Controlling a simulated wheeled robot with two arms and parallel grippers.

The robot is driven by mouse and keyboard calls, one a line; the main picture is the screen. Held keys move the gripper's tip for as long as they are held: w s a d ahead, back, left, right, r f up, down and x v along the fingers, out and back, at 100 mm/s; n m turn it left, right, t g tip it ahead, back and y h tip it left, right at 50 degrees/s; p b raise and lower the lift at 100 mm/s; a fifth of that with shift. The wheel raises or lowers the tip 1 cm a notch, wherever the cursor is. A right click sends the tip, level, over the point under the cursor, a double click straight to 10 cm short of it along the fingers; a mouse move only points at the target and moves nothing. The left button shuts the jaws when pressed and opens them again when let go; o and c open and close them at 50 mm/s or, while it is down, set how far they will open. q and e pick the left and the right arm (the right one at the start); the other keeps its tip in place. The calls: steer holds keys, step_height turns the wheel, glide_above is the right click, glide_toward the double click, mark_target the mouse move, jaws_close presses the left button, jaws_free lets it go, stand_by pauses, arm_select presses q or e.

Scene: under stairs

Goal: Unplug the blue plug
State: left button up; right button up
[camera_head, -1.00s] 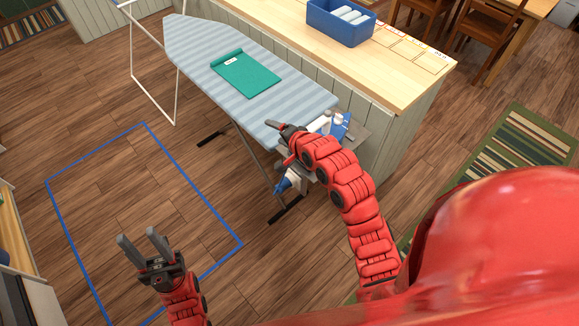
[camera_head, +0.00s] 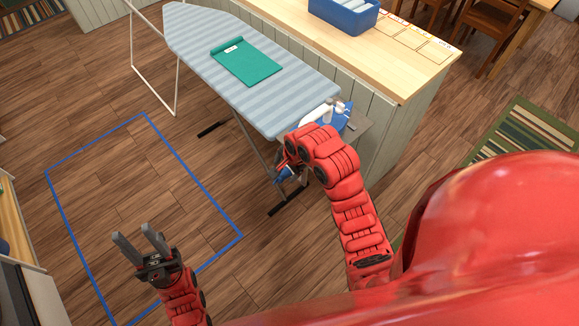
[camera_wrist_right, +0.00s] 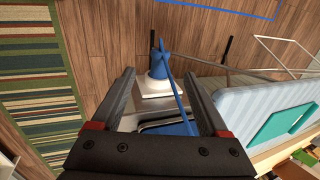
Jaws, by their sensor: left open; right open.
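The blue plug (camera_wrist_right: 160,62) stands on a round blue-and-white base on a white socket block (camera_wrist_right: 160,88) in the right wrist view. A blue cord (camera_wrist_right: 178,88) runs from beside it toward the lower right. My right gripper (camera_wrist_right: 160,78) is open and empty, with the plug ahead between its fingers, apparently not touched. In the head view the plug (camera_head: 282,175) shows as a small blue piece below the ironing board's near end, and my right wrist hides most of that gripper. My left gripper (camera_head: 140,242) is open and empty at the lower left.
Blue lines (camera_head: 95,140) mark clear floor at left.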

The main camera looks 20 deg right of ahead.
mark_target(280, 177)
steer(key=p+x, duration=0.3)
steer(key=x, duration=0.4)
steer(key=shift+w+a+f, duration=0.1)
steer(key=shift+w+f, duration=0.2)
steer(key=shift+f, duration=0.5)
jaws_close()
stand_by(1.3)
